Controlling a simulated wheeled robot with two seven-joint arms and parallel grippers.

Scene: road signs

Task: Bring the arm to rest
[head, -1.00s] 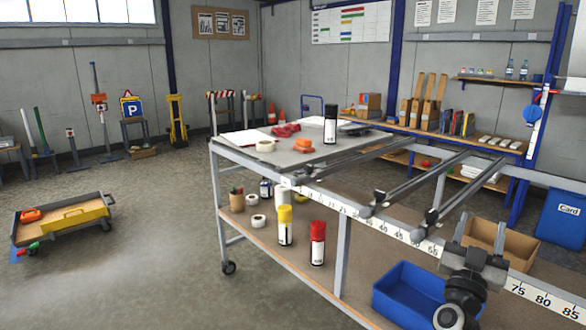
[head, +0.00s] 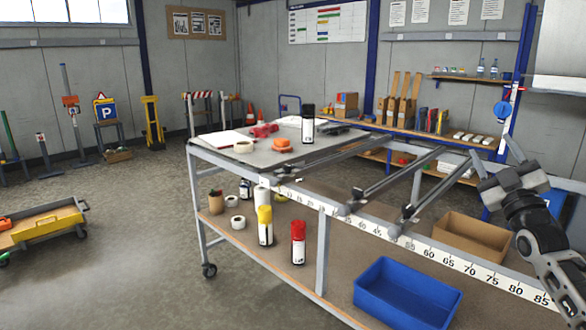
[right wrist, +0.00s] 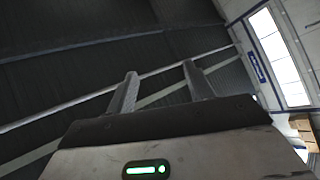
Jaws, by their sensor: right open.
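My right gripper (head: 493,157) is at the right side of the head view, raised above the right end of the workbench frame. Its two fingers stand apart and nothing is between them. The right wrist view also shows the open fingers (right wrist: 160,85), pointing up toward the dark roof and its beams. My left gripper is in neither view.
The metal workbench (head: 268,163) with a ruler strip (head: 450,262) spans the middle. Its lower shelf holds a blue bin (head: 408,293), a cardboard box (head: 480,237) and spray cans (head: 298,243). A yellow cart (head: 45,222) stands at left. The floor between is clear.

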